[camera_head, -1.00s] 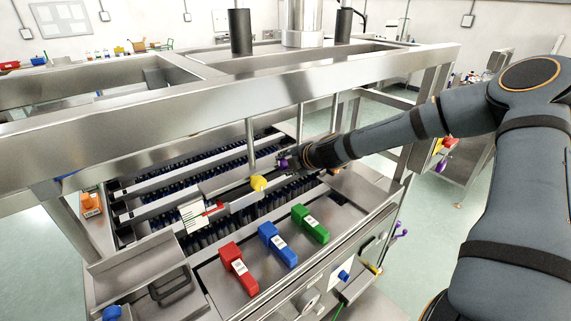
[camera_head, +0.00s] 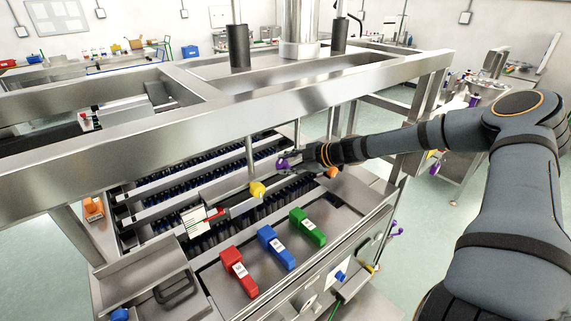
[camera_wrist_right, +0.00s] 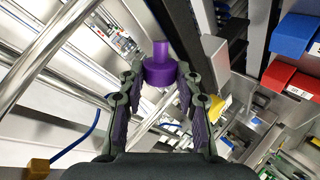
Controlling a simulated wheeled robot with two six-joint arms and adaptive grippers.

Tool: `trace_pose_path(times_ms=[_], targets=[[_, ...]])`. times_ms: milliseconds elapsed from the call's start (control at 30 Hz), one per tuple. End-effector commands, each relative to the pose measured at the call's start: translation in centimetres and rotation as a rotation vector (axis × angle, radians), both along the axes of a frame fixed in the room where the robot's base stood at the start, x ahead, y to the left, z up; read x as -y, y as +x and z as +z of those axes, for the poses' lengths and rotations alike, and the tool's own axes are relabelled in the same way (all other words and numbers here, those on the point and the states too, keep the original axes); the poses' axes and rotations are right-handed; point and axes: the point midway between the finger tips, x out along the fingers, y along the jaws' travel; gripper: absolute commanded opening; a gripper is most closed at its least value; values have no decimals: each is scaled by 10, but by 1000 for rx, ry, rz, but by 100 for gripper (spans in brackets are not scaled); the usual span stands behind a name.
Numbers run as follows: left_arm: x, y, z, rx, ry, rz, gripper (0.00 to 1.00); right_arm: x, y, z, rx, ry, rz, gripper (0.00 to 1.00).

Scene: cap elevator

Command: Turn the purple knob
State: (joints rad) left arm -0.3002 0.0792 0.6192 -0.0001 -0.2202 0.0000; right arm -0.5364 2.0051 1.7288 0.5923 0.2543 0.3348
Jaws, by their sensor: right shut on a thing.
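The purple knob (camera_head: 282,164) is on the far right side of the machine's inner rail area in the head view, small and partly hidden by my gripper. In the right wrist view, the purple knob (camera_wrist_right: 160,71) shows as a wide round base with a narrower stem, between the fingertips. My right gripper (camera_wrist_right: 160,84) is shut on it, one finger on each side. In the head view my right gripper (camera_head: 292,160) reaches in from the right under the steel frame. Whether the knob has turned cannot be told. My left gripper is not in view.
A steel frame bar (camera_head: 230,125) runs above the gripper. A yellow knob (camera_head: 257,190) sits left of it, an orange one (camera_head: 332,172) close by. Red (camera_head: 238,269), blue (camera_head: 276,247) and green (camera_head: 307,227) handles stand on the front panel.

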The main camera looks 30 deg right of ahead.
Motion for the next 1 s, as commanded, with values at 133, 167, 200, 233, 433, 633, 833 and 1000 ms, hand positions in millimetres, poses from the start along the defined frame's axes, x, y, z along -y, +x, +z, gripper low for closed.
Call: trace_pose_path(times_ms=[133, 167, 200, 233, 433, 633, 833, 1000], targets=[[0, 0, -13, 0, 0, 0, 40, 7, 1, -3, -9, 138, -5, 2], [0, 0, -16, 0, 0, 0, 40, 8, 1, -3, -11, 166, -6, 2], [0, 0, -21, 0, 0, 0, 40, 9, 1, -3, -14, 204, -4, 2], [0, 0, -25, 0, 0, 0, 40, 10, 1, -3, -15, 232, -5, 2], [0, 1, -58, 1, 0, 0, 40, 16, 2, -5, -30, 421, -4, 2], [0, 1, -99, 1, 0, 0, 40, 22, 2, -7, -44, 611, -1, 2], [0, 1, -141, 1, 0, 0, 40, 28, 2, -8, -60, 788, 1, 2], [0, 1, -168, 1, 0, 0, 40, 31, 2, -8, -73, 912, 1, 2]])
